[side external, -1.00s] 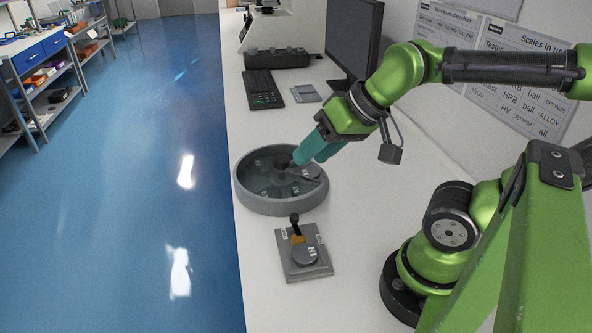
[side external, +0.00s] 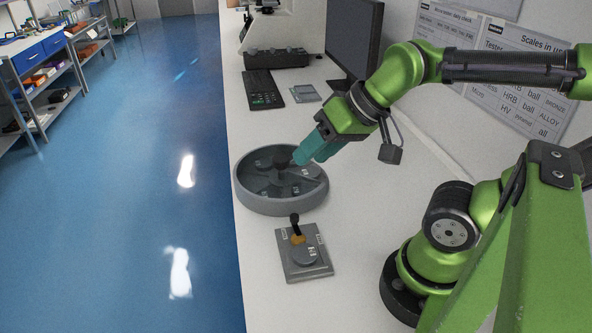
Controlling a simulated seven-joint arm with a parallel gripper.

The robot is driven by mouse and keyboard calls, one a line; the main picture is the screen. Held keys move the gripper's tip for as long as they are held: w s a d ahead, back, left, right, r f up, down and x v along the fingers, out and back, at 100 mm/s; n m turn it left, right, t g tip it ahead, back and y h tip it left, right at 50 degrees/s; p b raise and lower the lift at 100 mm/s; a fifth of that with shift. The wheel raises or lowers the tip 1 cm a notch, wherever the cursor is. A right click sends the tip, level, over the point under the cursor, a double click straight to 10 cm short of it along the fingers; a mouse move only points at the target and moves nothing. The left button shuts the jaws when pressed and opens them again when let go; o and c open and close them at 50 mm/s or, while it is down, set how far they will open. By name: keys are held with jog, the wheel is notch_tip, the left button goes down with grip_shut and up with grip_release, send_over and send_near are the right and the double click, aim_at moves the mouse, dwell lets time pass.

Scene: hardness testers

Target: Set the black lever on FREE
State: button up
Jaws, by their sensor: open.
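The black lever (side external: 295,222) stands on a small grey plate (side external: 318,268) with an orange-yellow collar at its foot, near the front of the bench. It looks close to upright. Small labels on the plate are too small to read, so I cannot tell which one is FREE. My gripper (side external: 300,157), with teal fingers, is farther back, over the round grey tray (side external: 240,190). Its fingertips are beside a dark knob (side external: 281,160) at the tray's middle. The jaws are open, and I cannot tell whether they touch the knob.
A keyboard (side external: 262,89), a small grey pad (side external: 306,94), a monitor (side external: 354,40) and a tester (side external: 284,25) stand behind the tray. The white bench is clear to the right of the lever plate. The bench's left edge drops to the blue floor.

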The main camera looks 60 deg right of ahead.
jog(key=shift+o, duration=0.5)
jog(key=n+g+h, duration=0.2)
jog(key=n+g, duration=0.4)
jog(key=n, duration=0.4)
send_over(294, 216)
notch_tip(294, 216, down, 5)
jog(key=n+g, duration=0.1)
jog(key=n, duration=0.3)
notch_tip(294, 216, down, 16)
jog(key=shift+d+r, duration=0.1)
jog(key=shift+r, duration=0.05)
grip_shut()
